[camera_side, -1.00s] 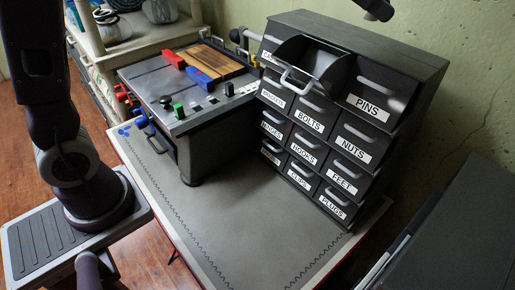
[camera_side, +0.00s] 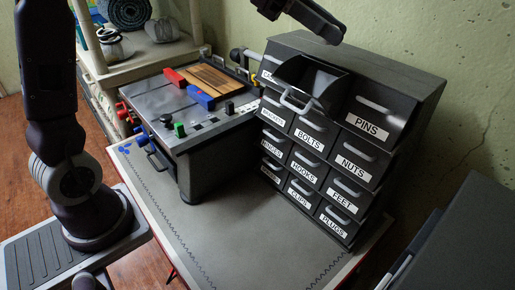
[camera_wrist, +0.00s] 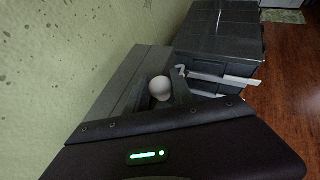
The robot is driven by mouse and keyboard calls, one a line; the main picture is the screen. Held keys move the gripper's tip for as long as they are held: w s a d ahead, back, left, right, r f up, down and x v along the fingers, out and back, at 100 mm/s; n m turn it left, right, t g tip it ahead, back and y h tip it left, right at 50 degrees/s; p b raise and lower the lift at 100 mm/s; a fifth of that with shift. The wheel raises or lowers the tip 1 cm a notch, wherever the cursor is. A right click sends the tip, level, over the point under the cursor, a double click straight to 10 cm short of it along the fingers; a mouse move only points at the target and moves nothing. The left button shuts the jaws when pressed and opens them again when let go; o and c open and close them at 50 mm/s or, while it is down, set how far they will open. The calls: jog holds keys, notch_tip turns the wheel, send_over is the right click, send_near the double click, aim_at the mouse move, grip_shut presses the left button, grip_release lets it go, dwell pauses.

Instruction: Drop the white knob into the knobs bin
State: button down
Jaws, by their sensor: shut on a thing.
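The white knob (camera_wrist: 160,87) shows in the wrist view between the dark fingers of my gripper (camera_wrist: 165,92), which is shut on it. In the side view, my gripper (camera_side: 318,22) is a dark shape at the top edge, above the back of the drawer cabinet; the knob cannot be made out there. The pulled-out bin (camera_side: 312,82) is in the cabinet's top row, left of PINS. Its front is tipped outward, its label is not readable, and it looks empty as far as I can see inside.
The dark cabinet (camera_side: 415,90) has several shut, labelled drawers, including PINS (camera_side: 371,131), BOLTS and NUTS. A workbench (camera_side: 195,150) with red and blue blocks stands to its left. A wall is close behind. The grey mat (camera_side: 240,235) in front is clear.

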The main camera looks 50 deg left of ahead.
jog(key=c, duration=1)
grip_release()
jog(key=shift+r, duration=0.1)
jog(key=v, duration=0.7)
